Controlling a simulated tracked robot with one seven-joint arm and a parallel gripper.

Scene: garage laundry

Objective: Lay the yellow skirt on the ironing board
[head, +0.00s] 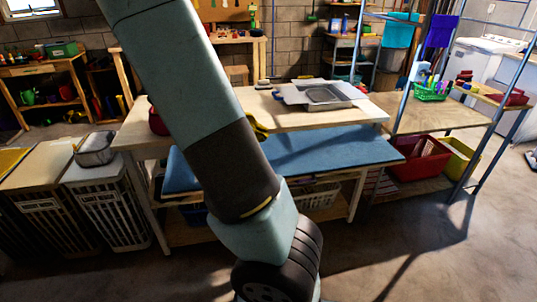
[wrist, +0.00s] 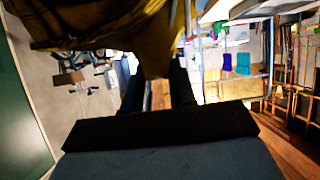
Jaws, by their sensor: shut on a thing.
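The yellow skirt (wrist: 100,22) hangs across the top of the wrist view, dark mustard in the shade, with a fold drooping in the middle. My gripper (wrist: 157,82) is shut on it; the fingers are dark and the cloth partly covers them. In the head view my own arm fills the middle and my gripper does not show. The ironing board (head: 335,150) appears as a long blue padded top at table height, partly behind my arm. Its visible part is bare. A small yellow patch (head: 258,127) shows beside my arm; I cannot tell whether it is the skirt.
A wooden table (head: 290,112) behind the board carries a metal tray (head: 325,95). Laundry baskets (head: 115,215) stand at the left with a metal bin (head: 96,149) on top. A red crate (head: 418,160) and a blue-framed shelf (head: 480,125) stand at the right. The right foreground floor is clear.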

